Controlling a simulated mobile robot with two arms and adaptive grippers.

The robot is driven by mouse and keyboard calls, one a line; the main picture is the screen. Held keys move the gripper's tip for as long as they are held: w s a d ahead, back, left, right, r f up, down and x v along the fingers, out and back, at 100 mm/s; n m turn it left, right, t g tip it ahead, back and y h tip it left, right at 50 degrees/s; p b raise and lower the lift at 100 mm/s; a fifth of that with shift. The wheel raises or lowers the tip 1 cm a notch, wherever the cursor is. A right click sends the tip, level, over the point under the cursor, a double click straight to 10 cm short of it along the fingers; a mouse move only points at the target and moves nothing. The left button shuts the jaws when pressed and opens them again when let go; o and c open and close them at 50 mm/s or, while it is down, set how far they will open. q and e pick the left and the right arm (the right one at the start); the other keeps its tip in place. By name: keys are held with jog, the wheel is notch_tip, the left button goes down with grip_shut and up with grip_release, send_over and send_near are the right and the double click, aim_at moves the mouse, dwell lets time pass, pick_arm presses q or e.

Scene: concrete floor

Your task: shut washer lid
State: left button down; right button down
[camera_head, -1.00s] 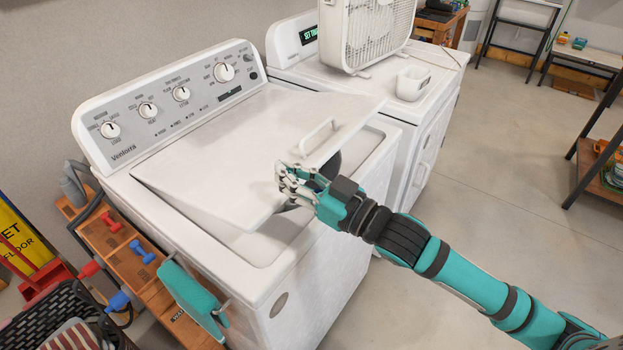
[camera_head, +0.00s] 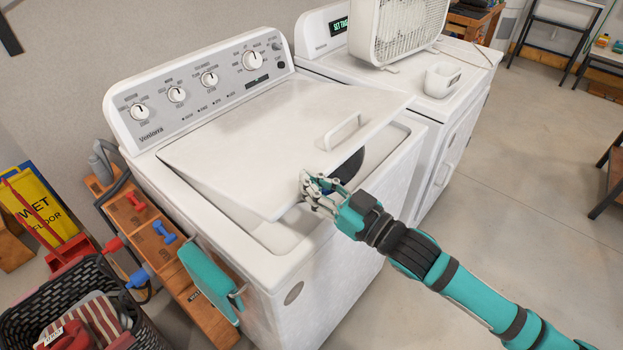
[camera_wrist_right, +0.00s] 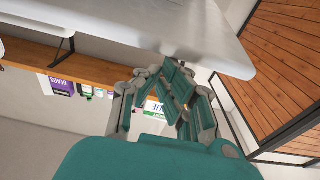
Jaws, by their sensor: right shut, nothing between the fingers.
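The white washer (camera_head: 158,179) has its lid (camera_head: 265,150) hinged at the back and tilted partly open. A dark gap shows under the lid's right side. The lid has a white handle (camera_head: 342,132) near its front right edge. My right gripper (camera_head: 308,188) is shut and empty at the lid's front edge, left of the handle. I cannot tell whether it touches the lid. In the right wrist view the gripper (camera_wrist_right: 172,75) is close to a pale panel edge (camera_wrist_right: 235,65), probably the lid. My left gripper is out of view.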

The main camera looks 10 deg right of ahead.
jog(key=f+b, duration=0.1)
jog(key=f, duration=0.1)
jog(key=f+b, duration=0.1)
jog(key=f, duration=0.1)
jog(key=s+d+f+b, duration=0.1)
jog(key=f, duration=0.1)
jog(key=shift+f, duration=0.2)
jog(key=shift+r, duration=0.1)
